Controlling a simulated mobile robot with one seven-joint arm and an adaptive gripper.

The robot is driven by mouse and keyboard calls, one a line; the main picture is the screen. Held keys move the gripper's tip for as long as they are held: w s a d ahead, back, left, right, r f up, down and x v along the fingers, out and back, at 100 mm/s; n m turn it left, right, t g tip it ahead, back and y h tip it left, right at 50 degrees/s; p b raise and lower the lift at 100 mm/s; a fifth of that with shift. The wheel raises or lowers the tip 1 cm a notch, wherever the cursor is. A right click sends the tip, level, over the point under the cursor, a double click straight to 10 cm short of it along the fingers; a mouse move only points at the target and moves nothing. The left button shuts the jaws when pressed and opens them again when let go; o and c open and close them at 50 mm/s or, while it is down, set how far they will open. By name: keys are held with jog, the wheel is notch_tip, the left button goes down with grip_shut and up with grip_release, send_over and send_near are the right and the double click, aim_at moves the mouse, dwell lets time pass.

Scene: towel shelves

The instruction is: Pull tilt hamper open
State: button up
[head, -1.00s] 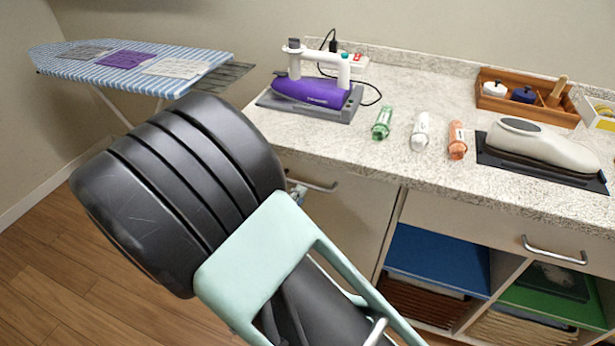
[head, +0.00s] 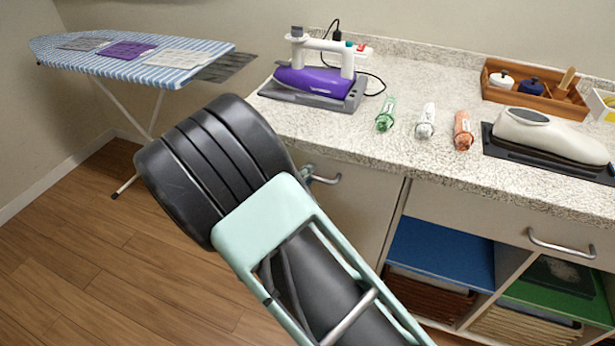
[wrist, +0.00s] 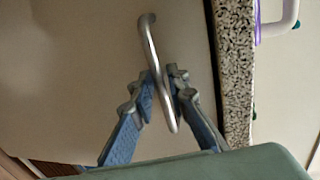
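The tilt hamper is the plain cream front panel (head: 350,215) under the left end of the counter, with a curved metal bar handle (head: 326,180). The panel looks upright and flush under the counter, though my arm hides much of it. In the wrist view the handle (wrist: 152,40) runs between the two blue fingers of my gripper (wrist: 163,82). The fingertips are close together, one on each side of the bar, and look closed on it. In the head view my gripper (head: 307,172) shows only in part beside my dark wrist, at the handle's left end.
The speckled counter (head: 400,75) overhangs the panel and carries a purple iron (head: 315,82), several small bottles and a wooden caddy (head: 535,95). A drawer handle (head: 560,245) and open shelves are to the right. The ironing board (head: 130,58) stands left; floor is clear.

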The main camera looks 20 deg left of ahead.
jog(key=shift+c, duration=0.7)
grip_shut()
